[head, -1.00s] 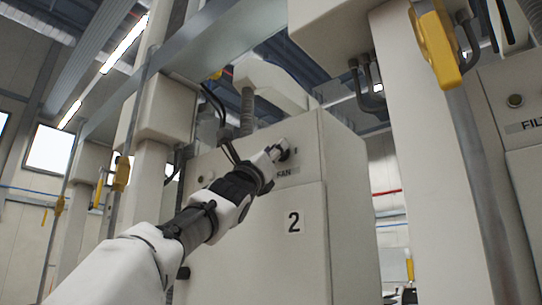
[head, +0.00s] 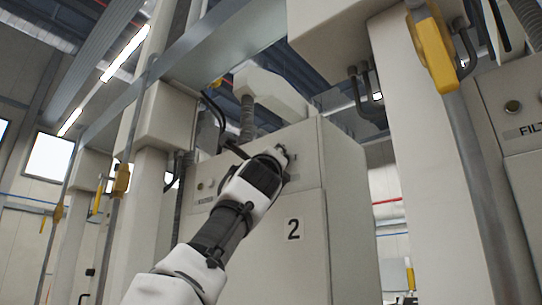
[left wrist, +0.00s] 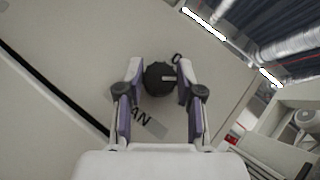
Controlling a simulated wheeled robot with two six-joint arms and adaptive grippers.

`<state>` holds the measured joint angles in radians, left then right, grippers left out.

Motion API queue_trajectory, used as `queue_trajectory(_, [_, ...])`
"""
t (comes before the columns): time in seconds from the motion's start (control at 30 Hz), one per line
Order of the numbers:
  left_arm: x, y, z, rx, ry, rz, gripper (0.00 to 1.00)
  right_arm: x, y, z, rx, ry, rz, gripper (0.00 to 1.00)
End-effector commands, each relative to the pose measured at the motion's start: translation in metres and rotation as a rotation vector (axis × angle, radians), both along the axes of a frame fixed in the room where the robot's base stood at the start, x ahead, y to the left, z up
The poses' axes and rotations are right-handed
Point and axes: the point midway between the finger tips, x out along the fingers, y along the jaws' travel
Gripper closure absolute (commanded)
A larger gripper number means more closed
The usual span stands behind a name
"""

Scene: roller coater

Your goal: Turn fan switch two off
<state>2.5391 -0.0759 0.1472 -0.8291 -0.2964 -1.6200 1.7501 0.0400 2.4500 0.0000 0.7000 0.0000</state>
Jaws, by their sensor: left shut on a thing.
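The fan switch is a round black knob (left wrist: 159,78) with a pale pointer mark, on the upper front of the pale cabinet (head: 310,270) marked 2. In the left wrist view the knob sits between the two fingers of my left gripper (left wrist: 158,82), which is shut on it. In the head view my left gripper (head: 281,155) is at the panel and hides most of the knob. A label ending in "AN" (left wrist: 142,116) and a small round mark (left wrist: 177,58) show beside the knob. My right gripper is not in view.
A pale post (head: 420,190) with a yellow handle (head: 435,50) stands right of the cabinet. A cabinet labelled "FILT" (head: 525,130) is at the far right. A grey beam (head: 220,50) crosses above my arm. Cables hang near the cabinet's upper left.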

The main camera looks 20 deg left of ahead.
Motion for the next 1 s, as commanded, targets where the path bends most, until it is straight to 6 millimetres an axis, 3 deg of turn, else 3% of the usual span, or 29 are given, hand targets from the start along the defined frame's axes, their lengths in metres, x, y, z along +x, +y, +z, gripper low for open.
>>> queue_trajectory(0.23, [0.0051,-0.0023,-0.0060,0.001,0.012,-0.001,0.98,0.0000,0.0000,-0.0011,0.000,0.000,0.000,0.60])
queue_trajectory(0.27, [0.0052,-0.0024,-0.0061,0.001,0.012,-0.001,0.60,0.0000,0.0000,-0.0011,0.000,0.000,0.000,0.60])
queue_trajectory(0.3, [0.0052,-0.0022,-0.0061,0.001,0.012,-0.001,0.46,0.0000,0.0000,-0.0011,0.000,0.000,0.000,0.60])
queue_trajectory(0.33, [0.0049,-0.0021,-0.0057,0.001,0.011,-0.001,0.38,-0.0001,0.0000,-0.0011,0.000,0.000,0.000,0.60])
queue_trajectory(0.83, [0.0016,-0.0003,-0.0021,0.004,0.003,0.001,0.38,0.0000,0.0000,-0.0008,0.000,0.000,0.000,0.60])
queue_trajectory(1.0, [0.0024,0.0016,-0.0050,0.081,-0.023,-0.001,0.38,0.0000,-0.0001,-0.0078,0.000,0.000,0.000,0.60])
